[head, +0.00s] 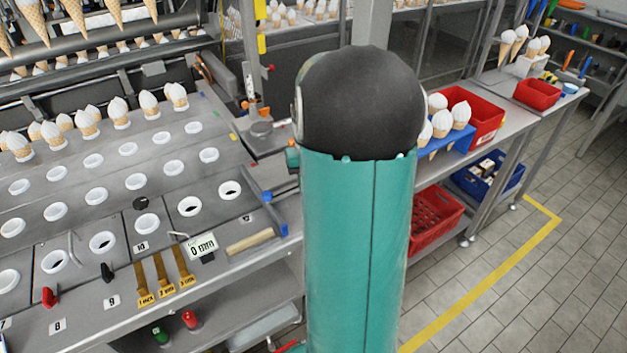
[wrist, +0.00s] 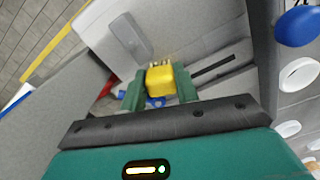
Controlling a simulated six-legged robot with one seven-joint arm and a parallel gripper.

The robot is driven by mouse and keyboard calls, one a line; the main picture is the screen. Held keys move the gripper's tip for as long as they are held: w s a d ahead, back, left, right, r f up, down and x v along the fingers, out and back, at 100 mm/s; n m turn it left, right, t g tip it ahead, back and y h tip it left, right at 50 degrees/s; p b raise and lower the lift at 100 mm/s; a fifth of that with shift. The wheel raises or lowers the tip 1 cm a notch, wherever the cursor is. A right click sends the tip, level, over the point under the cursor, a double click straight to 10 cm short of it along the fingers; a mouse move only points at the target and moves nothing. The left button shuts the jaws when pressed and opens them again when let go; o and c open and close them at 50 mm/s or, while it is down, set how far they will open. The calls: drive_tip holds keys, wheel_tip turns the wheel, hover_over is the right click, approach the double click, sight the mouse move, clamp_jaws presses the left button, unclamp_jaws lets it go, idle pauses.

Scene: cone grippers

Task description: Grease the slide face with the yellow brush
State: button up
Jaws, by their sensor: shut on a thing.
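My gripper (wrist: 159,90) shows in the wrist view with its two green fingers shut on the yellow brush (wrist: 160,79). Only the brush's yellow block and a pale, bristle-like far edge show; the rest is hidden between the fingers. Beyond it is a light grey metal surface (wrist: 218,50) with a dark slot and a raised grey plate. I cannot tell for sure that this is the slide face, nor whether the brush touches it. In the head view my teal arm hides the gripper and brush.
A grey bench (head: 225,110) with rows of white-rimmed holes and cones lies left in the head view. A wooden-handled tool (head: 250,241) lies near its front edge. At right are a red crate (head: 483,116), a blue crate (head: 487,177) and clear tiled floor.

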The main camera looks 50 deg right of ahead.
drive_tip(key=shift+w+a, duration=0.25)
drive_tip(key=shift+a, duration=0.65)
drive_tip(key=shift+w+a, duration=0.3)
drive_tip(key=shift+a, duration=0.65)
drive_tip(key=shift+w+a, duration=0.25)
drive_tip(key=shift+a, duration=0.65)
drive_tip(key=shift+r, duration=2.95)
drive_tip(key=shift+r, duration=0.1)
drive_tip(key=shift+r, duration=1.4)
drive_tip(key=shift+s, duration=0.15)
